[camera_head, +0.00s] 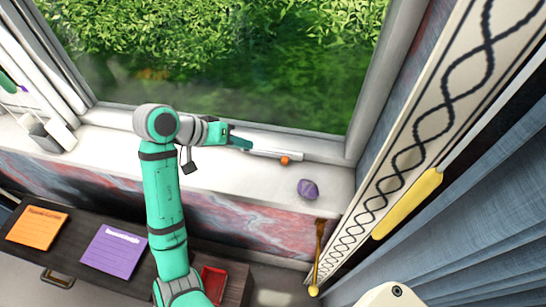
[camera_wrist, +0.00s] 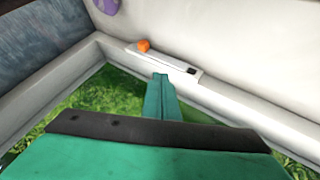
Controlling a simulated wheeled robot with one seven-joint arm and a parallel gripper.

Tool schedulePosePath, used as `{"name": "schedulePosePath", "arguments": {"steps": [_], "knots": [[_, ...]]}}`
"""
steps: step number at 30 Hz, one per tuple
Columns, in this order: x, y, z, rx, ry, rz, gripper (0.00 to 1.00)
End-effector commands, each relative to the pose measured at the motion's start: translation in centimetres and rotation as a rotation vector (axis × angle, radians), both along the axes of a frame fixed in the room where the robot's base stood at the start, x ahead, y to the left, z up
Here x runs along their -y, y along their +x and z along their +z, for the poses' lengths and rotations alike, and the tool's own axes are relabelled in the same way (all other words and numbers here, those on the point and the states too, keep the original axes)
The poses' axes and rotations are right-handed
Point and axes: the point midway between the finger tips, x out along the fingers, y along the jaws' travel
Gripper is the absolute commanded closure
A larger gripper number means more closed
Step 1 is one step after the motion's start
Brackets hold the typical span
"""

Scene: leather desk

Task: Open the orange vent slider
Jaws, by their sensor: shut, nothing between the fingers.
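The orange slider knob (camera_head: 285,160) sits at the right end of a white vent strip (camera_head: 262,153) along the bottom of the window frame. In the wrist view the orange knob (camera_wrist: 144,45) is at the left end of the white vent strip (camera_wrist: 170,60), and a small dark slot shows toward its other end. My gripper (camera_head: 248,144) is shut and empty, near the left part of the strip, apart from the knob. In the wrist view my gripper's fingertips (camera_wrist: 160,77) are together, just short of the strip. Whether they touch it cannot be told.
A purple faceted object (camera_head: 308,189) lies on the white sill (camera_head: 240,172). A dark desk below holds an orange note (camera_head: 37,228), a purple note (camera_head: 113,251) and a red tray (camera_head: 213,283). A patterned curtain band (camera_head: 420,150) hangs at right. The sill right of my gripper is mostly clear.

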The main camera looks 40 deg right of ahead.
Motion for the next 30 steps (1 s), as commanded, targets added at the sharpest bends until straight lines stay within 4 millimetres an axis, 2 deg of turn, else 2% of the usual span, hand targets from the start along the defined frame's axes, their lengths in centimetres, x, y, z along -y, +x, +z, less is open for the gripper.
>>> {"name": "schedulePosePath", "arguments": {"steps": [6, 11, 27, 30], "knots": [[-1.7, -0.2, 0.4, 0.006, 0.113, -0.073, 1.00], [-1.5, -0.3, -0.3, 0.003, 0.128, -0.084, 1.00], [4.1, -1.4, -7.8, 0.003, 0.125, -0.081, 1.00], [5.1, -2.6, -7.6, 0.006, 0.125, -0.083, 1.00]]}}
